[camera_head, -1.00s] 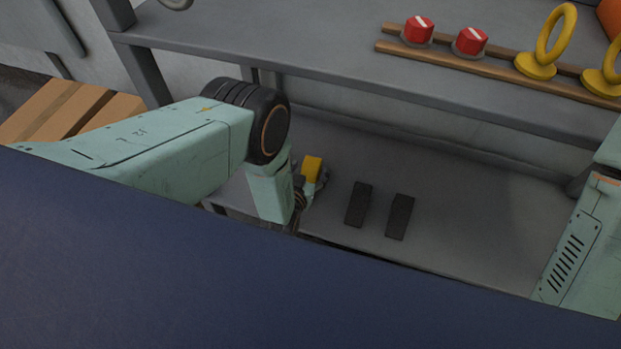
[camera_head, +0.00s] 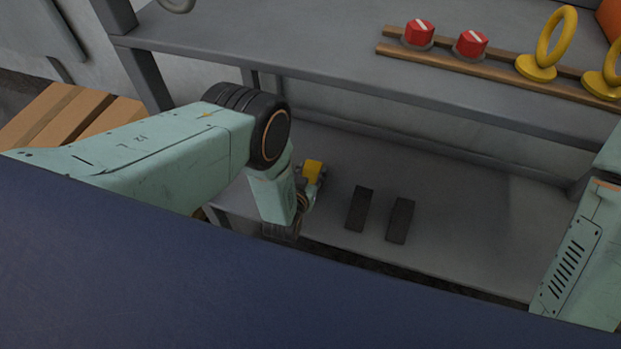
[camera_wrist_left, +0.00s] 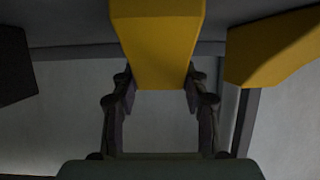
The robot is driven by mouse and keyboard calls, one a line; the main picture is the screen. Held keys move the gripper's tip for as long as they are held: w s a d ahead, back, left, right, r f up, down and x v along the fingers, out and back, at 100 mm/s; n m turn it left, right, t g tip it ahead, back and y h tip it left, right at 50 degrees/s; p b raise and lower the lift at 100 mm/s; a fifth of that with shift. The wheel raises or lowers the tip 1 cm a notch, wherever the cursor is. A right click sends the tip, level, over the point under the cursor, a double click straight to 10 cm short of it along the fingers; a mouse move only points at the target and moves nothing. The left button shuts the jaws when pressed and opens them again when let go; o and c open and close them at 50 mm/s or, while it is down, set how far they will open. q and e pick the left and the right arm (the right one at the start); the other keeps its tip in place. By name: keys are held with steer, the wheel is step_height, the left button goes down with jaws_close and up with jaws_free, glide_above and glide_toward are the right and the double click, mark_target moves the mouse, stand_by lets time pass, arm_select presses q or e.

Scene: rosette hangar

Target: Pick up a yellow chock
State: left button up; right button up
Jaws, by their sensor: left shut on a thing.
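My left gripper (camera_head: 314,180) is low over the lower shelf, with its fingers shut on a yellow chock (camera_head: 313,171). In the left wrist view the held yellow chock (camera_wrist_left: 158,50) sits between the two fingers (camera_wrist_left: 160,100). A second yellow chock (camera_wrist_left: 272,48) stands at the right of that view; in the head view I do not see it, and my left arm covers that area. I cannot tell whether the held chock touches the shelf. My right gripper is out of view; only part of my right arm shows.
Two dark blocks (camera_head: 359,209) (camera_head: 400,220) stand on the lower shelf (camera_head: 470,215), right of my left gripper. The upper shelf (camera_head: 300,45) overhangs behind, with red knobs (camera_head: 418,33) and yellow rings (camera_head: 553,42) on it. The lower shelf's right part is clear.

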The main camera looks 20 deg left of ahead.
mark_target(311, 172)
arm_select(q)
steer(key=shift+c, duration=1.4)
steer(key=shift+r, duration=0.1)
step_height(311, 172, up, 10)
steer(key=p, duration=0.9)
